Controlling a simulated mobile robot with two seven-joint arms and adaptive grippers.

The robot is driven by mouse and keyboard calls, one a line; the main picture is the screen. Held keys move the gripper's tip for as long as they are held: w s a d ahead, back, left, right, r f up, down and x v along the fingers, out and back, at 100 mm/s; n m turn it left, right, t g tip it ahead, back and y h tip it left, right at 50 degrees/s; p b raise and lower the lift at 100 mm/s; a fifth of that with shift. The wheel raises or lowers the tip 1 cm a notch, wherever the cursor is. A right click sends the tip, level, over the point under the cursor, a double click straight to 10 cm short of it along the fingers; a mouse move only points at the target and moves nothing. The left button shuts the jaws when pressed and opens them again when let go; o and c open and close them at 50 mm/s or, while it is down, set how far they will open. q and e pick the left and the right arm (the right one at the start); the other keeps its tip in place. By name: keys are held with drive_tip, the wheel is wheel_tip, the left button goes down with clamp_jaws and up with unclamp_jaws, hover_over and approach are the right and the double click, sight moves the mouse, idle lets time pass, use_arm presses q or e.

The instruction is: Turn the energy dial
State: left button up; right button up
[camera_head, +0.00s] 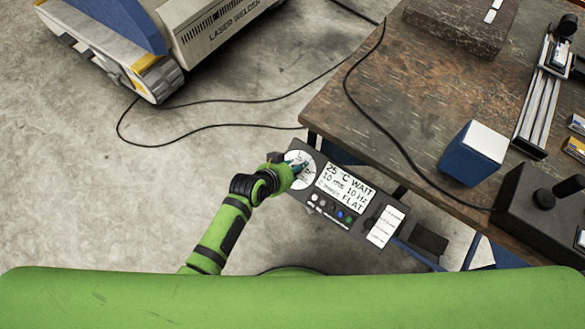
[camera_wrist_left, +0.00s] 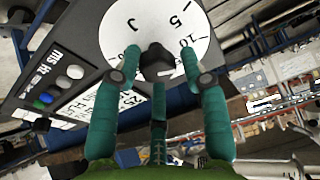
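The energy dial is a black knob (camera_wrist_left: 156,61) on a round white scale (camera_wrist_left: 150,22) marked J, 5 and 10, in the wrist view. In the head view the white scale (camera_head: 297,158) is at the left end of a dark control panel (camera_head: 296,143). My left gripper (camera_head: 297,168) is at the dial and covers the knob there. In the wrist view its teal fingers (camera_wrist_left: 158,62) are spread around the knob, with small gaps at the sides; contact is hard to tell. My right gripper is not in view.
The panel carries a display (camera_head: 346,188), coloured buttons and a white label block. A worn workbench (camera_head: 400,100) is at the right, with a blue-white box (camera_head: 474,153) on it. A laser welder (camera_head: 225,30) stands upper left. Black cables (camera_head: 190,127) cross the open floor.

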use_arm(q)
drive_tip(key=c, duration=0.4)
drive_tip(key=shift+c, duration=0.2)
drive_tip(key=shift+r, duration=0.1)
